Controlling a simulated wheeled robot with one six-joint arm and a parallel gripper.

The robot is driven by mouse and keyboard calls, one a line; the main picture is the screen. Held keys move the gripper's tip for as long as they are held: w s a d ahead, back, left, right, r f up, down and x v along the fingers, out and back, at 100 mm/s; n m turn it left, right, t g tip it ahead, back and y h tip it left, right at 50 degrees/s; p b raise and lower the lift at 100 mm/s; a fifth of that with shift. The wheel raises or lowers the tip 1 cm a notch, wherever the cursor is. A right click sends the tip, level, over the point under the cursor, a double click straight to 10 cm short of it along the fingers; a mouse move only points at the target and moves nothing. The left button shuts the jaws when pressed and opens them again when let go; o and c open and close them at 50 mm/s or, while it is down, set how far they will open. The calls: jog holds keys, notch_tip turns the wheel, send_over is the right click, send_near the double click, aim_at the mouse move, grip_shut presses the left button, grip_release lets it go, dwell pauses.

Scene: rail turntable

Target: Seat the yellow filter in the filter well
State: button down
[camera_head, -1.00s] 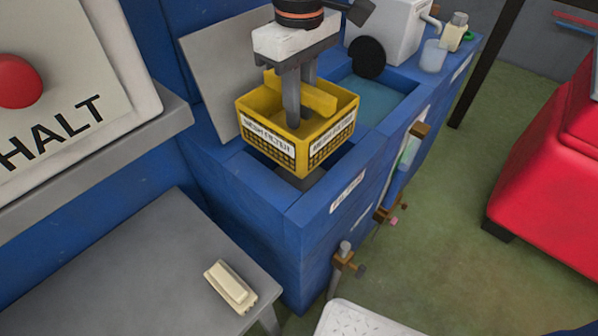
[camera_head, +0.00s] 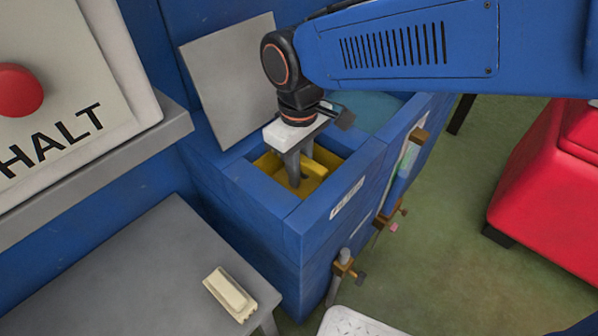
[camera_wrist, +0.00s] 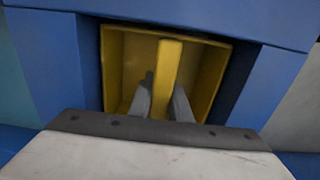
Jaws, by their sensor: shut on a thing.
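The yellow filter (camera_head: 264,164) is a box-shaped basket with a bar across its middle. It sits down inside the filter well (camera_head: 254,184), a square opening in the blue cabinet, with its top below the well's rim. My gripper (camera_head: 301,178) reaches down into the well and is shut on the filter's bar. In the wrist view the filter (camera_wrist: 205,75) shows inside the blue well, and the fingers of my gripper (camera_wrist: 164,100) are either side of the bar. A dark gap shows along its right side. The filter's underside is hidden, so I cannot tell whether it touches the bottom.
A grey lid (camera_head: 225,80) stands open behind the well. A grey table (camera_head: 150,265) with a cream block (camera_head: 230,294) is at the front left. Brass valves (camera_head: 345,262) stick out from the cabinet front. A red machine (camera_head: 555,190) stands at right.

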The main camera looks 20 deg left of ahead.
jog(key=shift+f, duration=0.35)
jog(key=shift+f, duration=0.1)
jog(key=c, duration=1.6)
grip_release()
jog(key=shift+c, duration=0.2)
notch_tip(320, 180, up, 12)
